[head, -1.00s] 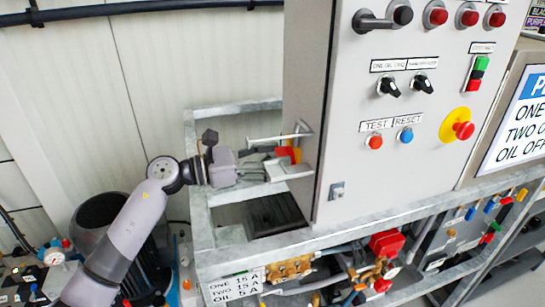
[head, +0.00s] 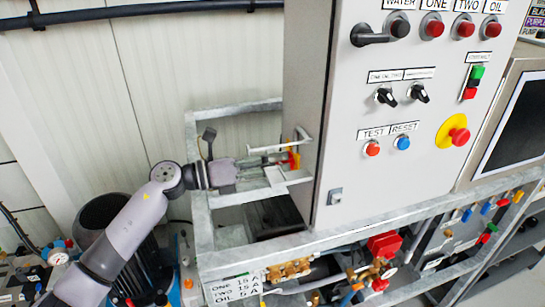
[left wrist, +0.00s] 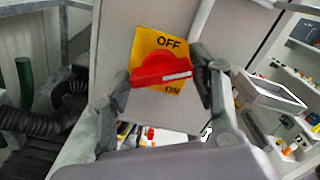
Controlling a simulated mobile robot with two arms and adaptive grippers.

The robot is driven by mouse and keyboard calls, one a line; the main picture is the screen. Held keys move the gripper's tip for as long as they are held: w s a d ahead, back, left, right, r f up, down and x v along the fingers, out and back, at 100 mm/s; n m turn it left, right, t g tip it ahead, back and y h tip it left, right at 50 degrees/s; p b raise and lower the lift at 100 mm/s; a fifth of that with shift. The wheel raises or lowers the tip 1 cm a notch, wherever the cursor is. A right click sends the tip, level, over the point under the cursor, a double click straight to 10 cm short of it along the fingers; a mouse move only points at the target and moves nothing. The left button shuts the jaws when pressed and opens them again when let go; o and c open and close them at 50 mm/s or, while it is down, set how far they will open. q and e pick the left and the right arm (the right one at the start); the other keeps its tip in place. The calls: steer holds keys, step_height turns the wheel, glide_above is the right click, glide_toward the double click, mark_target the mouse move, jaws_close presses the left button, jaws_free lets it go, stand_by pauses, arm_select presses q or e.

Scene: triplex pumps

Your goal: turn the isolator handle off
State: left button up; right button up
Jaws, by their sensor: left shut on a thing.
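The isolator handle is a red rotary knob (left wrist: 160,70) on a yellow plate (left wrist: 145,45) in the left wrist view. The plate reads OFF at the top and ON at the lower right. The knob's white-marked bar lies nearly level, its marked end at the right, between the two words. My left gripper (left wrist: 160,82) is shut on the handle, one finger on each side of it. In the head view the handle (head: 294,160) is a small red patch on the cabinet's left side, at the tips of my left gripper (head: 283,164). My right gripper is not in view.
The grey control cabinet (head: 345,140) fills the middle and carries buttons, switches and a red emergency stop (head: 459,136). A metal frame (head: 225,258) surrounds its base. Light brackets (head: 290,180) stand close around the handle. Valves and pipes (head: 385,245) sit below.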

arm_select(q)
steer(key=shift+w+a+f+n+p, duration=0.1)
steer(key=shift+n+p, duration=3.85)
steer(key=shift+n, duration=2.05)
steer(key=shift+f, duration=0.1)
steer(key=o, duration=1.2)
steer(key=shift+c, duration=0.2)
